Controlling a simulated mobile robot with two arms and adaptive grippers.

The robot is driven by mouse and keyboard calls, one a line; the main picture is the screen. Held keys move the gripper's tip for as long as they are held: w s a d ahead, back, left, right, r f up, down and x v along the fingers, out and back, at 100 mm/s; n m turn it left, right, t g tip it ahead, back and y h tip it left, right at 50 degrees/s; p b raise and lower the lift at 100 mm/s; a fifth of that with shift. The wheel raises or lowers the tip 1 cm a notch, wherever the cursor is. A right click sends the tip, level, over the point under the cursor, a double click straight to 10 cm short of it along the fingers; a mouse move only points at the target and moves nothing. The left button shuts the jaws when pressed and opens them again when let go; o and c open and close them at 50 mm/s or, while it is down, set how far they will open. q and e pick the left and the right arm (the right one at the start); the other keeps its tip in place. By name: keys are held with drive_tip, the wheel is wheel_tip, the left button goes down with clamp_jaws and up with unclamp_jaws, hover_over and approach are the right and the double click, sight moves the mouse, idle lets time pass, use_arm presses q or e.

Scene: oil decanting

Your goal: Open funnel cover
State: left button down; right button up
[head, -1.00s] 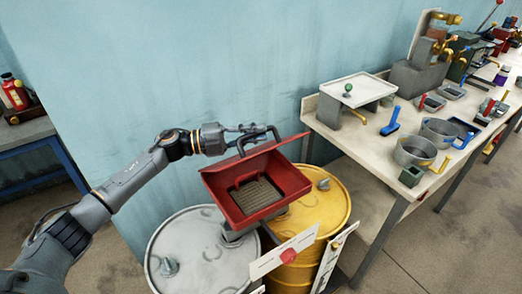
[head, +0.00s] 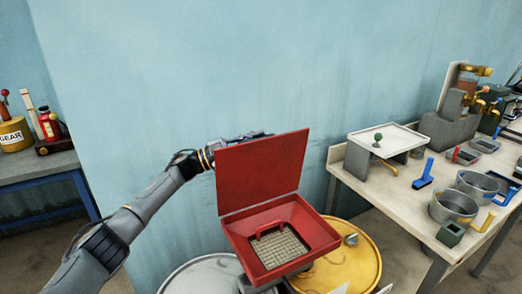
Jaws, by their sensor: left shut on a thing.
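The red funnel (head: 237,236) sits over the drums, with a mesh grate (head: 284,250) and a small red handle inside its square tray. Its red cover (head: 264,172) stands raised, close to upright, along the tray's rear edge. My left gripper (head: 250,137) is behind the cover's upper part, mostly hidden by it. It is shut on the cover's handle, which the cover hides. My right gripper is not in view.
A grey drum (head: 200,275) and a yellow drum (head: 345,268) stand beneath the funnel. A workbench (head: 407,199) with pots, a brush and a white stand (head: 398,137) is at right. The blue wall is close behind my left arm.

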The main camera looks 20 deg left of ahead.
use_arm(q)
drive_tip(key=shift+w+a+n, duration=0.25)
drive_tip(key=shift+a+n, duration=0.05)
drive_tip(key=shift+a, duration=0.05)
drive_tip(key=c, duration=1.3)
unclamp_jaws()
drive_tip(key=shift+f, duration=0.1)
drive_tip(key=shift+c, duration=0.2)
drive_tip(key=v, duration=1.2)
drive_tip(key=shift+f, duration=0.15)
drive_tip(key=shift+s, duration=0.1)
